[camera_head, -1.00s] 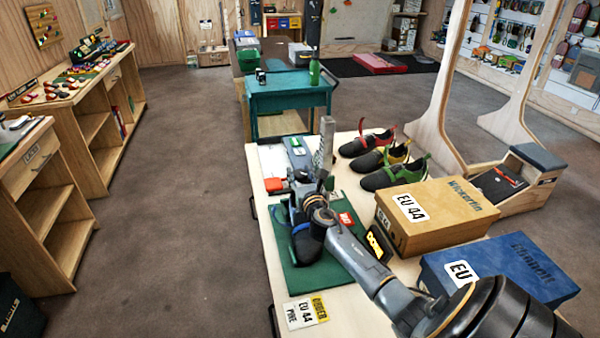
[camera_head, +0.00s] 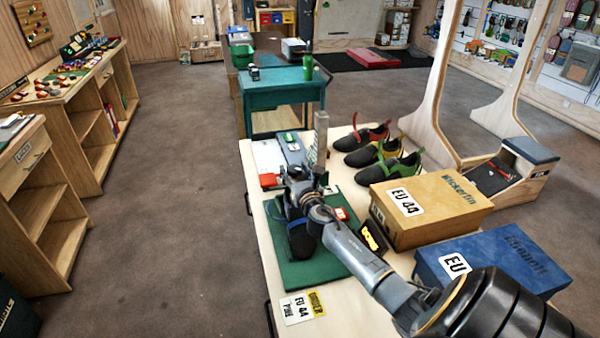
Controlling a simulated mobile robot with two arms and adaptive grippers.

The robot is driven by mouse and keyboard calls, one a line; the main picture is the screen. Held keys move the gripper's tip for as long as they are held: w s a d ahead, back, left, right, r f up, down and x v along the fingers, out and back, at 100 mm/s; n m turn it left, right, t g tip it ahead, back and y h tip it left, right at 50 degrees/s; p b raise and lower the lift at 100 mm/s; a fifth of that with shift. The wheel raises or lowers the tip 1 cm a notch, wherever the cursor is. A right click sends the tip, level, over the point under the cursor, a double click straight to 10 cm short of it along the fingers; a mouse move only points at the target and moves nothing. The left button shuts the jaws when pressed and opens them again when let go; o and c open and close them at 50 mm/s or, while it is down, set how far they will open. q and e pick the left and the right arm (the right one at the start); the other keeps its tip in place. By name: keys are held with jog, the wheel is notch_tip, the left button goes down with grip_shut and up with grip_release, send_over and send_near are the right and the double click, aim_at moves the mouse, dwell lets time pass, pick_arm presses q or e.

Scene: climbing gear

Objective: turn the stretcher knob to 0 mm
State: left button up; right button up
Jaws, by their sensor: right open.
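A dark shoe with blue trim (camera_head: 302,243) sits on the green mat (camera_head: 296,274) on the pale bench. My right gripper (camera_head: 290,204) is over the mat, at the far end of the shoe, and is open. Its wrist and arm come in from the lower right and cover part of the shoe. The stretcher knob cannot be made out; it is small or hidden by my gripper and the shoe. I cannot tell whether the gripper touches anything. My left gripper is not in view.
Several climbing shoes (camera_head: 386,155) stand at the back of the bench (camera_head: 352,116). A tan shoebox (camera_head: 440,220) and a blue one (camera_head: 480,248) stand to the right of my arm. A label card (camera_head: 302,306) lies in front of the mat. A teal cart (camera_head: 284,100) is behind.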

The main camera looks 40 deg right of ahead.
jog(key=v, duration=1.1)
jog(key=shift+s+a, duration=0.15)
jog(key=shift+s, duration=0.1)
jog(key=shift+f, duration=0.1)
